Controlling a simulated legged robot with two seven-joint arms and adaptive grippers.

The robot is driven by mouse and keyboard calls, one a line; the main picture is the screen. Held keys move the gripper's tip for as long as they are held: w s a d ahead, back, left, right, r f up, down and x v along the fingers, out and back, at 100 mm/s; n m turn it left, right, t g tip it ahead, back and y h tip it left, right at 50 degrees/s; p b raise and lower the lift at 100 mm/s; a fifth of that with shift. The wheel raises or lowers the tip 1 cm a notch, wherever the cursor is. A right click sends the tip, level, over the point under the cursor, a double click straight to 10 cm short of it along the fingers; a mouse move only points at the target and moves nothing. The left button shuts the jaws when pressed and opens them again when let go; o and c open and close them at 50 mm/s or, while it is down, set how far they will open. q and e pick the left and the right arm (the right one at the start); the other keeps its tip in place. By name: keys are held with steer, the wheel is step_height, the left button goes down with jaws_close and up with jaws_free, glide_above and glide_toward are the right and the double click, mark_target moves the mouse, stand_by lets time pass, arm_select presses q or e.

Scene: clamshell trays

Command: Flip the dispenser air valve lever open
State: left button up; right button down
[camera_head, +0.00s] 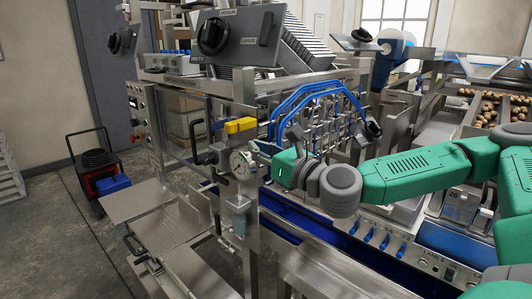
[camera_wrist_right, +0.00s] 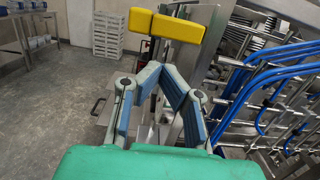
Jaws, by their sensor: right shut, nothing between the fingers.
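The yellow valve lever (camera_head: 240,126) lies roughly horizontal on the metal frame, above a round pressure gauge (camera_head: 241,164). In the right wrist view the yellow lever (camera_wrist_right: 178,27) shows as a bar with a smaller block at its left, beyond the fingertips. My right gripper (camera_head: 256,147) is just right of and slightly below the lever in the head view. Its blue-padded fingers (camera_wrist_right: 160,68) come together at the tips with nothing between them. A gap shows between fingertips and lever in the wrist view; contact is not visible. My left gripper is out of view.
Blue hoses (camera_head: 318,90) arch over a metal rack close to my right gripper. A grey panel with a black knob (camera_head: 213,35) sits above the lever. A filter bowl (camera_head: 239,212) hangs below the gauge. Open floor lies at the left.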

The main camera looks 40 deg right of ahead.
steer(key=shift+s+f, duration=0.2)
steer(key=shift+s, duration=1.35)
steer(key=shift+d, duration=0.1)
steer(key=w+f+t+b, duration=0.3)
steer(key=b, duration=0.3)
steer(key=shift+y+b, duration=0.3)
steer(key=shift+b, duration=0.05)
steer(key=p+x, duration=0.2)
steer(key=x, duration=0.8)
